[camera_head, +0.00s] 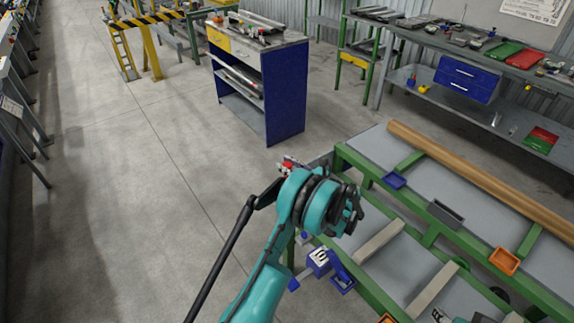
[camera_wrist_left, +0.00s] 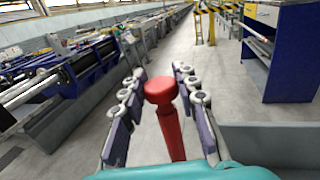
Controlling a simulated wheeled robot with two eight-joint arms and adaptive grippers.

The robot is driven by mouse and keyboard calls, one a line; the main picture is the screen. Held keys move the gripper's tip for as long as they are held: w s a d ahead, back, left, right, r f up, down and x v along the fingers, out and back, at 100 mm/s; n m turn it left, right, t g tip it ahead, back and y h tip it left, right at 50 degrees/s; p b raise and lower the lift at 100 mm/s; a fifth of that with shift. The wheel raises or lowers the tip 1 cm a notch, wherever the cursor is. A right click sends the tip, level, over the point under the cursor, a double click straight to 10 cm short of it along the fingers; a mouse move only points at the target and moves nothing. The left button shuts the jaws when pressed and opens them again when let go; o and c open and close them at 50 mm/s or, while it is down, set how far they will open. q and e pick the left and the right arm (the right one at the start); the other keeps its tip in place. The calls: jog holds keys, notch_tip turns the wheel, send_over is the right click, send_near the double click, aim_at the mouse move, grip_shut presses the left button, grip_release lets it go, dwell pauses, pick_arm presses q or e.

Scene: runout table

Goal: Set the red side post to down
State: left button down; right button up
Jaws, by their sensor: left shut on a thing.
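The red side post (camera_wrist_left: 171,130) stands roughly upright in the left wrist view, with a round red knob on top. In the head view my left gripper (camera_head: 290,165) is at the far-left corner of the green-framed table (camera_head: 342,153), and only a little red shows there. My teal wrist hides the post's lower part and foot.
The table carries a long brown bar (camera_head: 480,180), a blue tray (camera_head: 394,180), a grey tray (camera_head: 445,213) and an orange tray (camera_head: 504,261). A blue cabinet (camera_head: 287,100) stands beyond. A workbench (camera_head: 455,45) runs along the back right. The floor at left is clear.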

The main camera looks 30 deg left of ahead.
pick_arm(q)
notch_tip(320, 180, down, 19)
jog(key=b, duration=0.6)
jog(key=shift+f, duration=0.3)
jog(key=c, duration=1.1)
grip_release()
jog(key=shift+f, duration=0.15)
jog(key=d, duration=0.4)
jog(key=s+d, duration=0.1)
jog(key=d, duration=0.7)
jog(key=shift+s, duration=0.3)
